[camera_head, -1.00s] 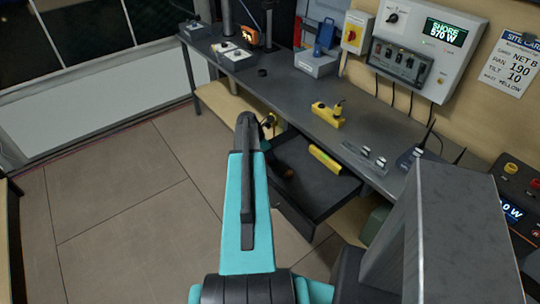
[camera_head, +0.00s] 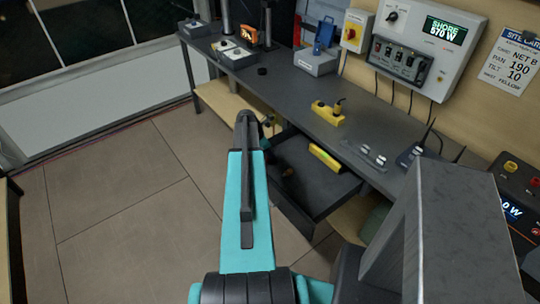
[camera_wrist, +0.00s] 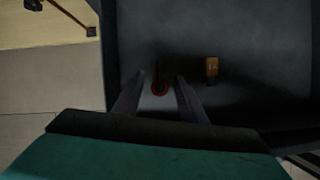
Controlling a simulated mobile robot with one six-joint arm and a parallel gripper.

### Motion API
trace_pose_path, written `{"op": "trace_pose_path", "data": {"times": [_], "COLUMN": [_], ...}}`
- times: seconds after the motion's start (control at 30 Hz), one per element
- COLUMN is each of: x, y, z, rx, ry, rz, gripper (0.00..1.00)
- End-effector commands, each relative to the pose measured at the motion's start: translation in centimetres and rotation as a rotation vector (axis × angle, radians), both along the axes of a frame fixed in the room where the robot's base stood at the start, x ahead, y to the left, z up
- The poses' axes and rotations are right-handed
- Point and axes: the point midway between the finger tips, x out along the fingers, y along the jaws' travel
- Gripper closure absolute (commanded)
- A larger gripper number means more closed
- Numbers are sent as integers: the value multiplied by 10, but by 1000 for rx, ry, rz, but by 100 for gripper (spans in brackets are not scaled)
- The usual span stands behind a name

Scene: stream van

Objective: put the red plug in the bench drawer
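The bench drawer (camera_head: 322,192) stands pulled out below the bench top, and its dark inside fills much of the wrist view (camera_wrist: 270,95). A small red ring with a dark middle, which looks like the red plug (camera_wrist: 160,93), shows between my fingertips. My gripper (camera_wrist: 159,82) points down over the drawer. Its fingers are apart, with a gap visible on each side of the red ring. Whether the plug rests on the drawer floor is hard to tell in the dark. In the head view my arm hides the gripper and plug.
An orange-brown block (camera_wrist: 212,68) lies in the drawer right of my fingers. A yellow bar (camera_head: 325,158) lies at the drawer's back by the bench edge. The bench top (camera_head: 290,98) holds a yellow socket block (camera_head: 328,113) and several boxes. Floor (camera_head: 120,205) at left is clear.

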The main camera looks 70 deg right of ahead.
Motion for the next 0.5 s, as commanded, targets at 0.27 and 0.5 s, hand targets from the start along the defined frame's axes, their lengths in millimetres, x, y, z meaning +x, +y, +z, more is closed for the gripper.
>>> {"op": "trace_pose_path", "data": {"times": [0.27,0.5], "x": [6,14], "y": [7,15], "z": [20,45], "rx": [-2,-2], "ry": [-1,0], "rz": [1,2], "gripper": [62,62]}}
